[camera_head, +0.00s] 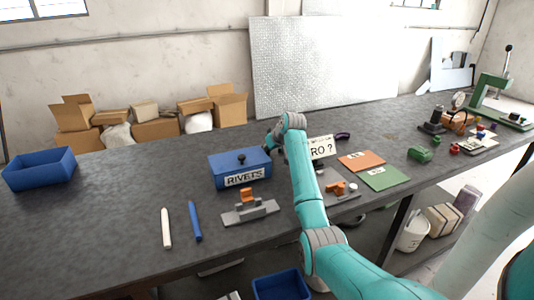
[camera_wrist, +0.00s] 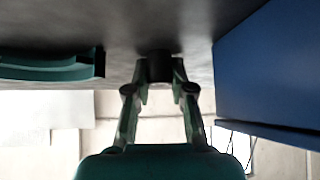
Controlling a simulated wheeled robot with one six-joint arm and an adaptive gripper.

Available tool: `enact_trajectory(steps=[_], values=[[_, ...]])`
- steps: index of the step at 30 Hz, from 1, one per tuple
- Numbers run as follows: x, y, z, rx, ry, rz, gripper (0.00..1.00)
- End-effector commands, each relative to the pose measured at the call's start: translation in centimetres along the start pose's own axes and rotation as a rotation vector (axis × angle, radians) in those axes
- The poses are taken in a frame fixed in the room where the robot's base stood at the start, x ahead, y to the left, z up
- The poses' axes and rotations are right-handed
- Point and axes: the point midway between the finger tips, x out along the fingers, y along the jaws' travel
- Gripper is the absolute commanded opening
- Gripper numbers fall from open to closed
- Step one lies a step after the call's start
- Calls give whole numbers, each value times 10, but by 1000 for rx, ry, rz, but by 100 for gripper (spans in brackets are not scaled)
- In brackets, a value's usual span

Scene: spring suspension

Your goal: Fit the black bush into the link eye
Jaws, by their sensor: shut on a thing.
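My gripper is shut on a short dark cylinder, the black bush (camera_wrist: 160,68), at its fingertips (camera_wrist: 160,84) in the wrist view. Dark grey tabletop shows just beyond the bush, and I cannot tell whether they touch. In the head view my gripper (camera_head: 271,138) is small and partly hidden at the end of my arm, behind the right end of the blue RIVETS box; the bush cannot be made out there. I cannot pick out the link eye for certain. A grey fixture with an orange clamp (camera_head: 247,197) stands in front of the box.
The blue RIVETS box (camera_head: 231,172) with a black knob is close; a blue wall (camera_wrist: 270,75) fills the wrist view's right side. A white bar (camera_head: 166,228) and blue bar (camera_head: 195,221) lie left. Orange (camera_head: 360,161) and green (camera_head: 385,178) mats lie right. Free tabletop lies behind.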

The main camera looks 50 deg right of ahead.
Motion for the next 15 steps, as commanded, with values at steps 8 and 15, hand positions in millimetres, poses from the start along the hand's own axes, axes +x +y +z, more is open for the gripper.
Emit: enact_trajectory(steps=[8, 15], values=[[-5, 0, -5, -1, 2, 1, 0], [-36, 0, -33, -1, 4, 2, 0]])
